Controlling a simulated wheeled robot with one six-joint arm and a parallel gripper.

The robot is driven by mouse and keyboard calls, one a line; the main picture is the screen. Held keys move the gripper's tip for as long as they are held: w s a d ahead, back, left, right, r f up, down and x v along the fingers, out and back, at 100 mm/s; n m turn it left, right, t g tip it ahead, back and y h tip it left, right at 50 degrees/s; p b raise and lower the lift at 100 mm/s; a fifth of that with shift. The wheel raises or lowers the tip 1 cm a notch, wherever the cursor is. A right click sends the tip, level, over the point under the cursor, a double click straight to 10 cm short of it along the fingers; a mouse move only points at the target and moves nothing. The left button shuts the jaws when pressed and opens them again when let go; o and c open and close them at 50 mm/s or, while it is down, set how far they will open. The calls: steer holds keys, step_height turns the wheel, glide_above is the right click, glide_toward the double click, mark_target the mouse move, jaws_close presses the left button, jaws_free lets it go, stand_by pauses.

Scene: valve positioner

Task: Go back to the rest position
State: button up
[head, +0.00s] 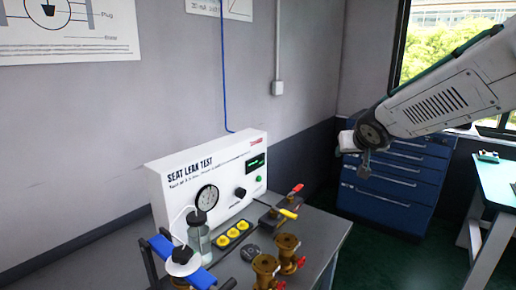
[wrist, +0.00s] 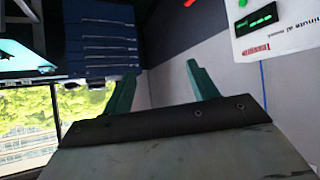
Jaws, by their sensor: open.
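My gripper (wrist: 160,82) shows in the wrist view with its two green fingers spread apart and nothing between them. In the head view my arm reaches in from the upper right. Its end is in the air in front of the blue drawer cabinet, to the right of the seat leak test unit (head: 205,172) and clear of it. The fingers are hard to make out in the head view. The wrist view is turned on its side, and a corner of the test unit with its green display (wrist: 262,17) shows at its upper right.
The grey bench (head: 325,232) carries the test unit, brass valve bodies (head: 266,268), a glass jar (head: 198,238) and yellow and red handled valves (head: 287,212). A blue drawer cabinet (head: 395,185) stands behind. A pale table (head: 497,185) is at the right, near a window (head: 440,50).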

steer(key=s+f+g, duration=0.2)
steer(key=s+g, duration=0.1)
steer(key=s, duration=1)
steer(key=s+f+g, duration=0.1)
steer(key=s+g, duration=0.2)
steer(key=s, duration=1)
steer(key=s+f+g+y, duration=0.1)
steer(key=s+f+g, duration=0.1)
steer(key=s, duration=1.2)
steer(key=shift+d+f+g, duration=0.15)
steer(key=shift+f+g, duration=0.2)
steer(key=shift+g, duration=0.35)
